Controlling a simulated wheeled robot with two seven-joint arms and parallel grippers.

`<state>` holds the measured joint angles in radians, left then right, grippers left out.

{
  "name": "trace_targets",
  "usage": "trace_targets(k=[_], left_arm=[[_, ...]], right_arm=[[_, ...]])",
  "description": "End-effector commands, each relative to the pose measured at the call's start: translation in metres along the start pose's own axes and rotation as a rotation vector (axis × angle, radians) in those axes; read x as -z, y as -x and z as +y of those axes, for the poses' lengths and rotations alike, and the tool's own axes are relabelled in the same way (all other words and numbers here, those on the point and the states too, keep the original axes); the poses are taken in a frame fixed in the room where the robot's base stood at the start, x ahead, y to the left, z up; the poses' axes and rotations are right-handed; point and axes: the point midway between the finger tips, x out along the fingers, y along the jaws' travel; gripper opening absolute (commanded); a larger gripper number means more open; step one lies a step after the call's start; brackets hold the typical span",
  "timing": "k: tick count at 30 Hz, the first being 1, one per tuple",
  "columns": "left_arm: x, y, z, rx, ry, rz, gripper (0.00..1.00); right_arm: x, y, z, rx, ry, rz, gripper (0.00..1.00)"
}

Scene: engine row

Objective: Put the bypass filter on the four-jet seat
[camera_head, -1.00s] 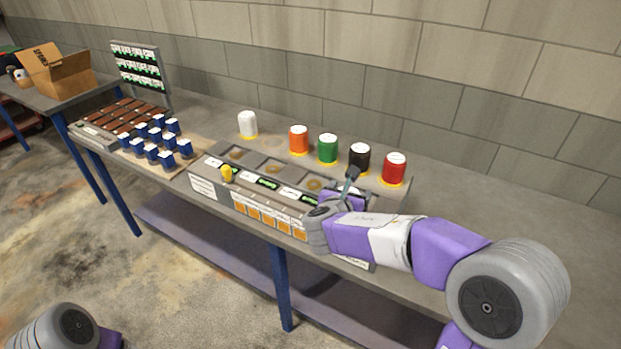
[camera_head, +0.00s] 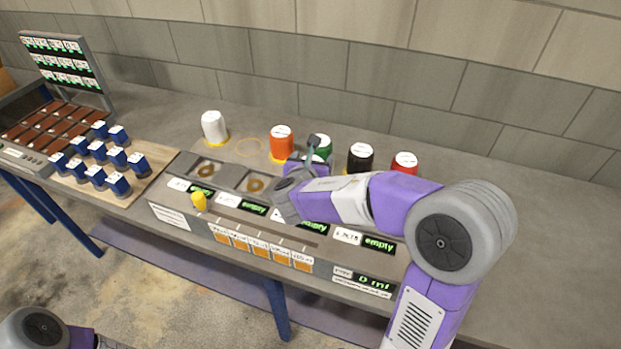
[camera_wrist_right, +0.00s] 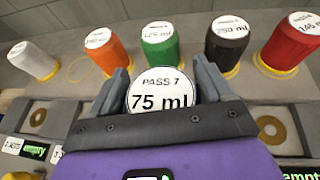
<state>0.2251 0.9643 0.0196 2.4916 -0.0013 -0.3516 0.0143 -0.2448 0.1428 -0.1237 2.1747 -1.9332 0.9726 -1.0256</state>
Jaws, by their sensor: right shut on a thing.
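My right gripper (camera_head: 312,158) is over the grey seat console (camera_head: 185,212), in front of the green filter (camera_head: 322,145). In the right wrist view its fingers (camera_wrist_right: 163,88) are shut on a canister with a white top marked "PASS 7, 75 ml" (camera_wrist_right: 160,92); its sides are mostly hidden. I cannot confirm from the label that it is the bypass filter. Two seats with brass rings show, the left seat (camera_head: 205,169) and another seat (camera_head: 254,184); both look bare. The arm covers other seats. Seat labels are too small to read surely. My left gripper is out of view.
White (camera_head: 214,128), orange (camera_head: 282,143), black (camera_head: 360,158) and red filters (camera_head: 404,164) stand behind the console. A bare yellow ring (camera_head: 250,147) lies between white and orange. A yellow knob (camera_head: 199,201) stands on the console's left. Blue blocks (camera_head: 117,160) stand further left.

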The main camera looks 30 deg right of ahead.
Motion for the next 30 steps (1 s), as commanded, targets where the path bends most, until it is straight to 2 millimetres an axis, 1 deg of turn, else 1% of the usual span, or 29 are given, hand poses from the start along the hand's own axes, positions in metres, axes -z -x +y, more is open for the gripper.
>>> trace_targets(k=[6, 9, 18, 21, 22, 24, 26, 30], left_arm=[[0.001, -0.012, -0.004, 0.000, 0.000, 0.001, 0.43], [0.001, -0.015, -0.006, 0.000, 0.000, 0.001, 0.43], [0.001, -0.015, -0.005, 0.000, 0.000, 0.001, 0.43], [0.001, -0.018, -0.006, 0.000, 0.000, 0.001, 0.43], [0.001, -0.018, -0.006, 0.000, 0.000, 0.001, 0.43], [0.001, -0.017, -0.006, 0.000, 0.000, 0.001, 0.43], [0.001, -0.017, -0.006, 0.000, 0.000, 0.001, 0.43], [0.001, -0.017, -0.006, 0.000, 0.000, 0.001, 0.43]], right_arm=[[0.033, -0.014, 0.000, 0.001, 0.004, 0.000, 0.31], [0.043, -0.018, 0.000, 0.001, 0.003, -0.001, 0.31], [0.044, -0.018, 0.000, 0.000, 0.000, -0.002, 0.31], [0.046, -0.019, 0.000, 0.000, 0.000, -0.002, 0.31], [0.048, -0.020, 0.000, 0.000, 0.001, 0.000, 0.81], [0.047, -0.019, 0.000, 0.000, 0.001, 0.001, 0.92], [0.047, -0.019, 0.000, 0.000, 0.001, 0.001, 1.00], [0.047, -0.019, 0.000, 0.000, 0.001, 0.001, 1.00]])
